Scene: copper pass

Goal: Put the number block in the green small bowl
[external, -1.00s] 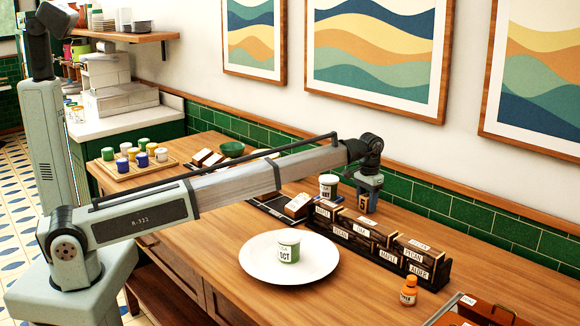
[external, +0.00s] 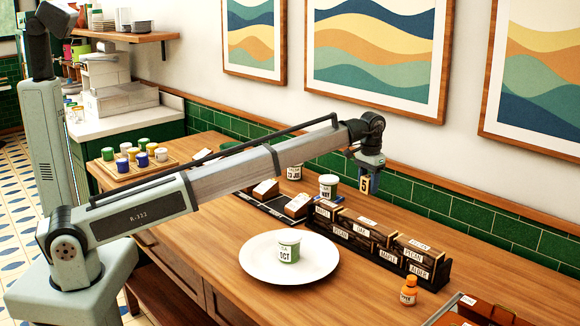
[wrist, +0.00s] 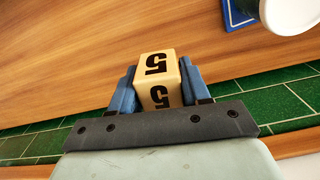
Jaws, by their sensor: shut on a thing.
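The number block (external: 365,185) is a pale wooden cube with a black 5, and it fills the middle of the wrist view (wrist: 156,66). My gripper (external: 367,176) is shut on it, with blue fingers on both sides in the wrist view (wrist: 157,88). It holds the block in the air behind the row of dark label boxes, in front of the green tiles. The green small bowl is largely or wholly hidden behind my arm at the far left of the counter in the external view.
A white plate (external: 262,271) with a green-labelled cup (external: 289,246) stands in front. Label boxes (external: 350,233), another cup (external: 328,186) and an orange bottle (external: 408,291) stand on the counter. A tray (external: 128,168) of several coloured cups is at the left.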

